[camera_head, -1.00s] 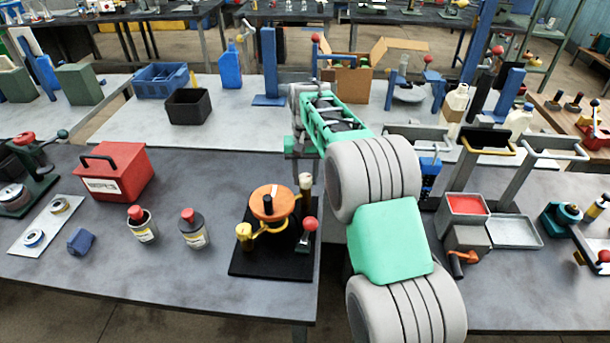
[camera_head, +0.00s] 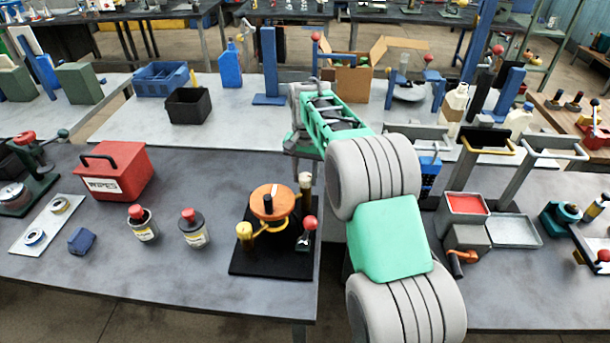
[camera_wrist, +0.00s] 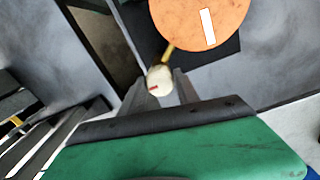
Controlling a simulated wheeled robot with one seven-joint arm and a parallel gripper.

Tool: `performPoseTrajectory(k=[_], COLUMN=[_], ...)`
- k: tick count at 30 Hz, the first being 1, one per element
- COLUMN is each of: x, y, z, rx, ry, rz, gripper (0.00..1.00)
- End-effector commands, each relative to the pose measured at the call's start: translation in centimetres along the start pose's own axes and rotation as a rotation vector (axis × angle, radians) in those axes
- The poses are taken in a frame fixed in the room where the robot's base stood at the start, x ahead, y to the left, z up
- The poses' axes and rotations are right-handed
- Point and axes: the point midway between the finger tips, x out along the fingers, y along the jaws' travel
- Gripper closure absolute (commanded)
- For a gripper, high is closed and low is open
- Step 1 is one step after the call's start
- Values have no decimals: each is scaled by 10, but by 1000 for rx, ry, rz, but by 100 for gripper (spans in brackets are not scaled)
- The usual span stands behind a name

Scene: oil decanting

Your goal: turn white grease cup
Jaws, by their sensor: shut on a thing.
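The white grease cup (camera_wrist: 160,79) shows in the wrist view between the tips of my gripper (camera_wrist: 162,86), which is shut on it. A small red mark lies on its top. In the head view the cup (camera_head: 306,181) stands upright at the back right of the device with the orange disc (camera_head: 271,202). My gripper (camera_head: 302,160) reaches down to the cup from above, its fingers partly hard to make out. The orange disc also shows in the wrist view (camera_wrist: 205,22), with a white strip on it.
A yellow cup (camera_head: 244,232) and a red-knobbed lever (camera_head: 309,225) sit on the same black base (camera_head: 270,262). Two red-capped bottles (camera_head: 192,229) stand left of it, and a red box (camera_head: 115,172) farther left. A bench gap lies just to the right.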

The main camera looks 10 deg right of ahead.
Motion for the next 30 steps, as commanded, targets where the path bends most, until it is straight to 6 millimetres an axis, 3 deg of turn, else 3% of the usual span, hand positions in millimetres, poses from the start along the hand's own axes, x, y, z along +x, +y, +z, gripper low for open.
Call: performPoseTrajectory(k=[9, 17, 30], x=[-1, -3, -74], y=[0, 0, -1], z=[-1, -1, -1], rx=[-1, -1, -1], ry=[3, 3, 4], rz=[-2, -1, -2], gripper=[41, 41, 41])
